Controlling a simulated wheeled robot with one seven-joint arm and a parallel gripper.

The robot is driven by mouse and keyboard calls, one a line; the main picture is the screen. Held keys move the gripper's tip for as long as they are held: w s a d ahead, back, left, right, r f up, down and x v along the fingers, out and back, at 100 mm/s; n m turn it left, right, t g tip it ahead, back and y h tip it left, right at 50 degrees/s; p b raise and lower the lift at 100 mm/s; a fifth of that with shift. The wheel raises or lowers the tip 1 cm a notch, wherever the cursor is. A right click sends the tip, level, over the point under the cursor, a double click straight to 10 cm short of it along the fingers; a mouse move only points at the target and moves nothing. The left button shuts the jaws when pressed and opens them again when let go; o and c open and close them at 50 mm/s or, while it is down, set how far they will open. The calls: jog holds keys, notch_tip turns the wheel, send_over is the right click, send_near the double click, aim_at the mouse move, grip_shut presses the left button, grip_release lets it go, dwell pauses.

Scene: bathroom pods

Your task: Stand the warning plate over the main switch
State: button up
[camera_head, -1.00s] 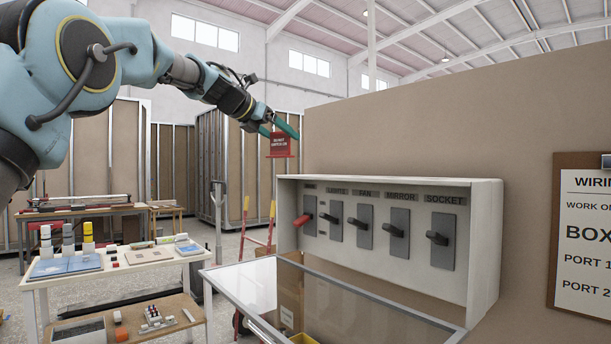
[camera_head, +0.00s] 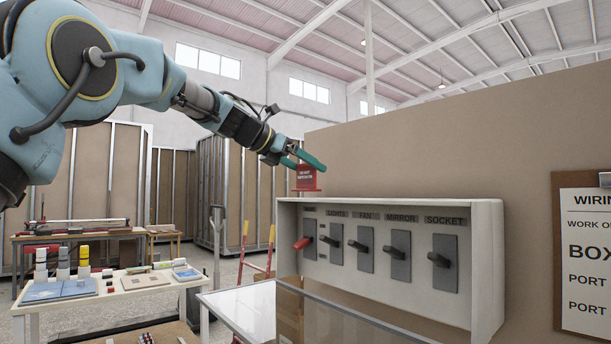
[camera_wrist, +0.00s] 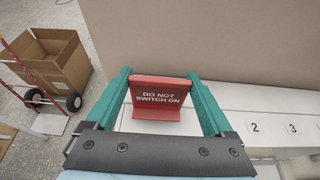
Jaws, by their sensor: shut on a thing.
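The red warning plate (camera_head: 307,178) reads "DO NOT SWITCH ON" and has a wider foot at its bottom. My gripper (camera_head: 305,163) is shut on the plate, its green fingers at the plate's two sides; the plate also shows in the wrist view (camera_wrist: 160,97) between the fingers (camera_wrist: 161,92). The plate hangs upright above the left end of the grey switch box (camera_head: 487,265). The main switch (camera_head: 308,240), with a red lever, is the leftmost in the box. Its label is too small to read. I cannot tell whether the plate's foot touches the box top.
More switches labelled lights, fan, mirror (camera_head: 400,254) and socket stand to the right. A white table (camera_head: 140,279) stands at left. The wrist view shows an open carton (camera_wrist: 55,62) and numbered tags.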

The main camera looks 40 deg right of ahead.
jog(key=shift+f, duration=0.7)
jog(key=o, duration=1.1)
jog(key=shift+f, duration=0.1)
